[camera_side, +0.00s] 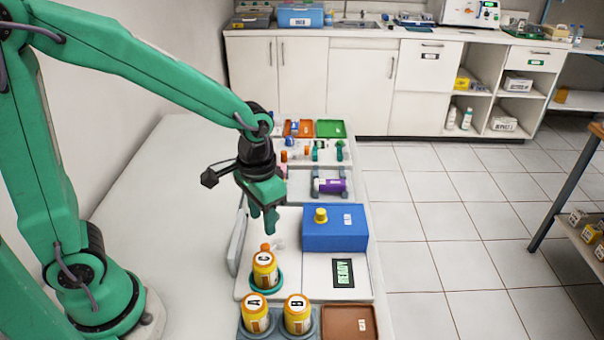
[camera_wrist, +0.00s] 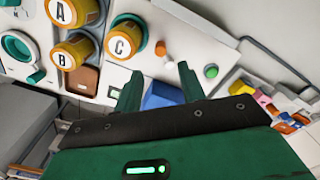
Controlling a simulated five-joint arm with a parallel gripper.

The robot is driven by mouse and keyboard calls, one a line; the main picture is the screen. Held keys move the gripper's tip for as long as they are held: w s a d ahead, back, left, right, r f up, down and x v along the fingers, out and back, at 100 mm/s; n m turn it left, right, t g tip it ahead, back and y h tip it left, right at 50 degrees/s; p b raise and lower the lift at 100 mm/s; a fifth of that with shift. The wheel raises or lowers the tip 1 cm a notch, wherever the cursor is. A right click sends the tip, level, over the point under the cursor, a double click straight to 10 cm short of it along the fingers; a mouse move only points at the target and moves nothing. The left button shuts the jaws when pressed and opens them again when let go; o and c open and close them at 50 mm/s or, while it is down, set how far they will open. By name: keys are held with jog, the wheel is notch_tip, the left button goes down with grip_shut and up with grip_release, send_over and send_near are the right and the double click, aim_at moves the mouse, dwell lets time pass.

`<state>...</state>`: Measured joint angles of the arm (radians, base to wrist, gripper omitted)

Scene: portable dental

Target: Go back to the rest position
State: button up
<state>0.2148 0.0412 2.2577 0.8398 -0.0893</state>
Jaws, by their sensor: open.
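My gripper (camera_side: 263,220) hangs above the white table, pointing down, to the left of the blue box (camera_side: 335,236) and above jar C (camera_side: 264,272). In the wrist view its two green fingers stand apart (camera_wrist: 158,80) with nothing between them. Jar C, yellow-orange with a white label, stands in a green ring; it also shows in the wrist view (camera_wrist: 123,42). Jars A (camera_side: 254,314) and B (camera_side: 297,314) stand side by side in front of it. No rest position is marked in either view.
A yellow knob (camera_side: 320,215) sits on the blue box. A brown tray (camera_side: 350,322) is at the front right. A purple tube (camera_side: 329,186) lies in a holder behind the box. Orange (camera_side: 299,128) and green (camera_side: 331,129) trays lie at the far end. The table's left side (camera_side: 180,220) is clear.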

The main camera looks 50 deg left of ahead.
jog(key=shift+r, duration=0.1)
dwell(0.3)
jog(key=s+a+r+n+t, duration=0.1)
jog(key=s+a+r+t, duration=0.4)
jog(key=s+r, duration=0.3)
jog(key=shift+s+a+r+t, duration=0.3)
jog(key=shift+a+r, duration=0.6)
jog(key=shift+r, duration=1.3)
jog(key=shift+c, duration=0.2)
